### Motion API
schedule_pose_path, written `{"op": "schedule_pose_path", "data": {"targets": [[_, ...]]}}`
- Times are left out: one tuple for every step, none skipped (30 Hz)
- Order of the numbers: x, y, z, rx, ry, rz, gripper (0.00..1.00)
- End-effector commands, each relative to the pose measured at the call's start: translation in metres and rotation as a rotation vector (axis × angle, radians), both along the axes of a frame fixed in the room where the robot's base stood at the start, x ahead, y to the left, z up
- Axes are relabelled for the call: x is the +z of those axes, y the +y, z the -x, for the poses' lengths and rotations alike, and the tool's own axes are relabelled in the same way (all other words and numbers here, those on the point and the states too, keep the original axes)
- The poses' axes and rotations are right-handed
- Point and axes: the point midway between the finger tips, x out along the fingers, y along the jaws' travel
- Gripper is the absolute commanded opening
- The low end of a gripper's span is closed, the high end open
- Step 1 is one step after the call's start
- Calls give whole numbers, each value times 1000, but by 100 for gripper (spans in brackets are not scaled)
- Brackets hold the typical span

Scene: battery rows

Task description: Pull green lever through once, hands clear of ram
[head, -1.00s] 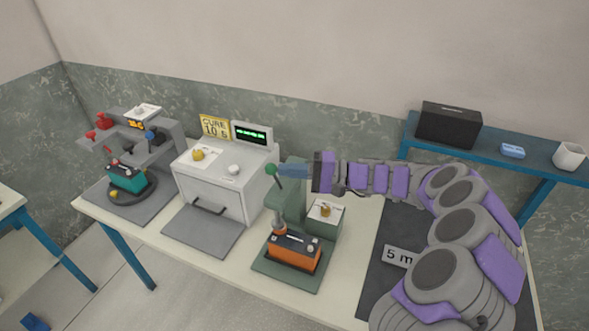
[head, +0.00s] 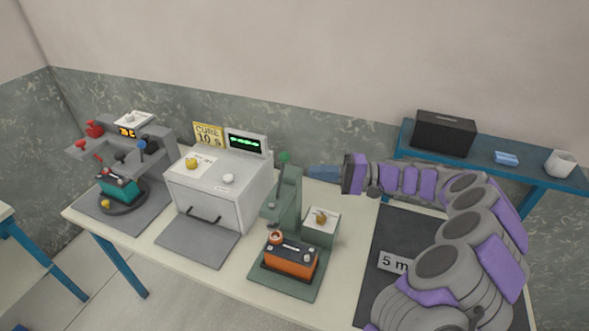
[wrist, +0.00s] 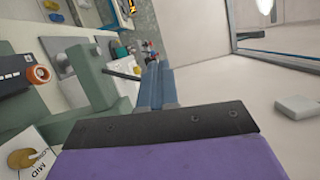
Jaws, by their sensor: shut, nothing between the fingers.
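The green-knobbed lever (head: 284,157) stands near upright at the top of the green press (head: 288,202). My gripper (head: 312,172) is shut and empty, to the right of the lever, with a small gap between fingertips and knob. Its closed fingers also show in the wrist view (wrist: 158,86). An orange battery (head: 290,262) sits on the press base, below the press head. An orange ring (head: 274,237) stands at the battery's left end; it also shows in the wrist view (wrist: 40,74). My gripper is well clear of the battery. The ram's exact height is hard to tell.
A white cure oven (head: 215,192) stands left of the press, and a grey station with a teal battery (head: 119,188) stands farther left. A dark mat with a "5 m" plate (head: 393,262) lies right. A blue shelf (head: 490,166) is behind my arm.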

Motion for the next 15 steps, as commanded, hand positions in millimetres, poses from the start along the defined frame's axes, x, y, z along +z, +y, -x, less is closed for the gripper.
{"op": "schedule_pose_path", "data": {"targets": [[1, -10, -2, -6, 0, 4, 0], [0, -15, -3, -7, 0, 5, 0], [0, -21, -4, -6, 1, 7, 0], [0, -24, -3, -5, 2, 7, 0], [-1, -27, -3, -4, 3, 6, 0], [-1, -31, -3, -2, 3, 5, 0], [-1, -33, -2, -2, 4, 5, 0], [-1, -35, -2, -2, 3, 6, 0], [-1, -36, -1, -2, 3, 7, 0], [-1, -37, -1, -2, 3, 8, 0], [-1, -38, -1, -2, 3, 8, 0], [-1, -39, -1, -2, 3, 8, 0], [-1, -39, -1, -2, 3, 8, 0], [-1, -40, -1, -2, 3, 8, 0], [-1, -40, -2, -2, 3, 7, 0]]}}
